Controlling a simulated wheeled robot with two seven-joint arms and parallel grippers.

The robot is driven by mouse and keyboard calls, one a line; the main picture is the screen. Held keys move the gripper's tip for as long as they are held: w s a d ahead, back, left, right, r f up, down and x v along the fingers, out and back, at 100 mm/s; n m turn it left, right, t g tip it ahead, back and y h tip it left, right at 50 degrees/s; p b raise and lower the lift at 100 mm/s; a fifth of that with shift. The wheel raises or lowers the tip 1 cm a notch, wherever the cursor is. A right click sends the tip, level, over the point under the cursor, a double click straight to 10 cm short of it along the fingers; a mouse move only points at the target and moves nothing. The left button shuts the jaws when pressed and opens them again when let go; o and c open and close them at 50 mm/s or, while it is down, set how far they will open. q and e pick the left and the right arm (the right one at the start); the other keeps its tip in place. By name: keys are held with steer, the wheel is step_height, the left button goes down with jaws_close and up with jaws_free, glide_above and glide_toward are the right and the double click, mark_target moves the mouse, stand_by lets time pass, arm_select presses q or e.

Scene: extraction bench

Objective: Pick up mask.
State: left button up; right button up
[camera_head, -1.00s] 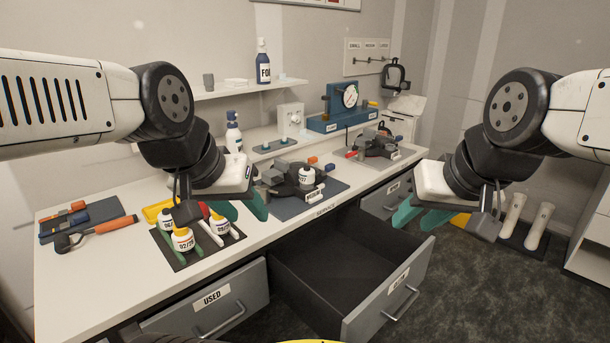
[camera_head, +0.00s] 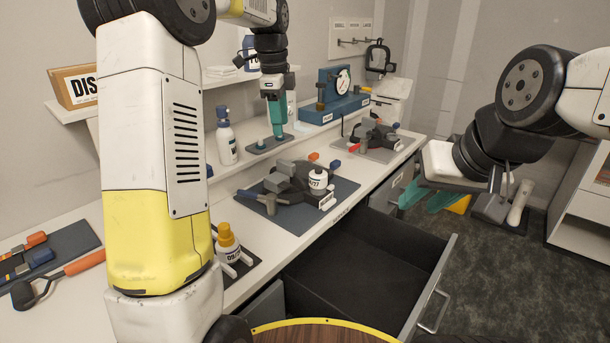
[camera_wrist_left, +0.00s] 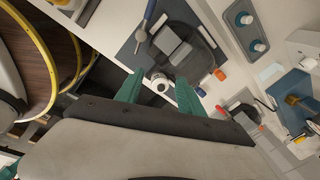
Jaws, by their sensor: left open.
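A dark-framed piece that looks like the mask (camera_head: 380,57) hangs at the right end of the hook board at the back of the bench. My left gripper (camera_head: 276,138) points down over the rear of the bench, to the left of the mask and lower, well apart from it. It is open and empty. Its teal fingers also show spread in the left wrist view (camera_wrist_left: 160,80), with a white bottle beyond them. My right gripper (camera_head: 424,198) is open and empty, out past the bench's front right side. The mask cannot be made out in the left wrist view.
The blue gauge stand (camera_head: 332,98) stands between my left gripper and the mask. A drawer (camera_head: 345,262) stands open in front. My left arm hides the bench's left part.

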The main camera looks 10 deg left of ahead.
mark_target(288, 162)
arm_select(q)
steer(key=w+f+m, duration=0.2)
steer(key=w+f, duration=0.1)
steer(key=w, duration=0.1)
steer(key=w+f+m+g, duration=0.1)
steer(key=w+f+m, duration=0.2)
steer(key=w+f, duration=0.1)
steer(key=shift+d+f+g, duration=0.1)
steer(key=shift+g, duration=0.2)
steer(key=shift+m, duration=0.4)
step_height(288, 162, down, 8)
steer(key=shift+s+f, duration=0.1)
steer(key=shift+s, duration=0.05)
jaws_close()
steer(key=shift+r, duration=0.2)
stand_by(0.4)
